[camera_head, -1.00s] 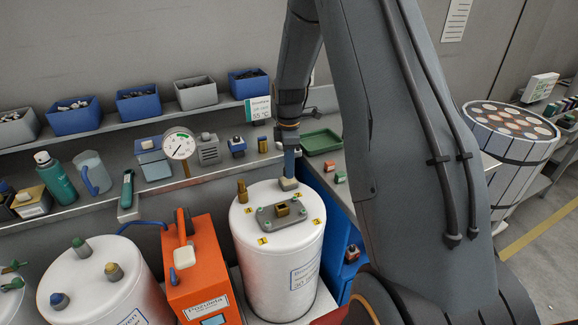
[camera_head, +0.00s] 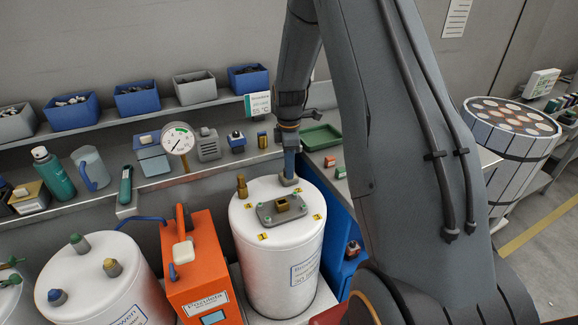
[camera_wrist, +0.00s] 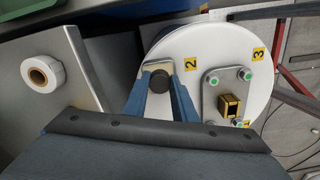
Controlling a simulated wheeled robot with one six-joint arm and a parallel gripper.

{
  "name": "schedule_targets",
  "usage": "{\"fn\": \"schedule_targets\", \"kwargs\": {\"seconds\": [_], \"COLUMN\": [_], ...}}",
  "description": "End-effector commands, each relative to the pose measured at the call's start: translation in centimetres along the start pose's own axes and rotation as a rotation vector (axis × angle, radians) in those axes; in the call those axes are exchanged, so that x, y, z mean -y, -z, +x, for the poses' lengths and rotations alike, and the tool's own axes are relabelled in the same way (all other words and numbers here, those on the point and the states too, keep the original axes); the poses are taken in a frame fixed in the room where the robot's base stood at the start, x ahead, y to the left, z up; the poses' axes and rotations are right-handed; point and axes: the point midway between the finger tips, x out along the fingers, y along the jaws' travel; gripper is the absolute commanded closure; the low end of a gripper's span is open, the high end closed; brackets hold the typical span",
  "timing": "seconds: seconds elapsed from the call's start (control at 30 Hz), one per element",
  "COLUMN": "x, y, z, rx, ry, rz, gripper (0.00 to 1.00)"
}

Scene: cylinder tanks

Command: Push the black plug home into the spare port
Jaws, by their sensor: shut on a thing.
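The white tank (camera_head: 262,248) stands in the middle of the head view, with yellow number labels on its lid. My gripper (camera_head: 289,172) reaches down to the back right of that lid. In the wrist view my gripper (camera_wrist: 160,70) has its blue fingers shut on the round black plug (camera_wrist: 160,81), near label 2. The plug is over a pale metal fitting at the lid's edge. The spare port under it is hidden, and I cannot tell how deep the plug sits. A bolted plate (camera_head: 270,215) with a brass square socket (camera_head: 283,204) is beside it.
An orange case (camera_head: 197,268) stands close left of the tank, and a brass fitting (camera_head: 242,186) rises from the lid's back left. A dial gauge (camera_head: 178,139) and a green tray (camera_head: 321,137) are on the bench behind. A blue panel (camera_head: 338,240) borders the tank's right side.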

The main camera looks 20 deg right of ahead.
Motion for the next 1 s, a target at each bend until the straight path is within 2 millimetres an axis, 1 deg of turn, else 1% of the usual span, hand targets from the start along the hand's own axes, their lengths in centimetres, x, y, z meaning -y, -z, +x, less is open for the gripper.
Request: {"fn": "schedule_targets", "kwargs": {"seconds": [0.03,0.13,0.4,0.5,0.63,0.9,1.0], "x": [0.0,0.0,0.0,-0.1,-0.1,-0.1,-0.1], "y": [0.0,0.0,0.0,0.0,0.0,0.0,0.0], "z": [0.0,0.0,0.0,-0.4,-1.9,-6.0,-7.0], "rx": [0.000,0.000,0.000,0.000,0.000,0.000,0.000], "ry": [0.000,0.000,0.000,-0.001,-0.003,-0.002,-0.002], "rz": [0.000,0.000,0.000,0.000,0.000,0.000,0.000], "gripper": [0.71,0.54,0.54,0.54,0.54,0.54,0.54]}}
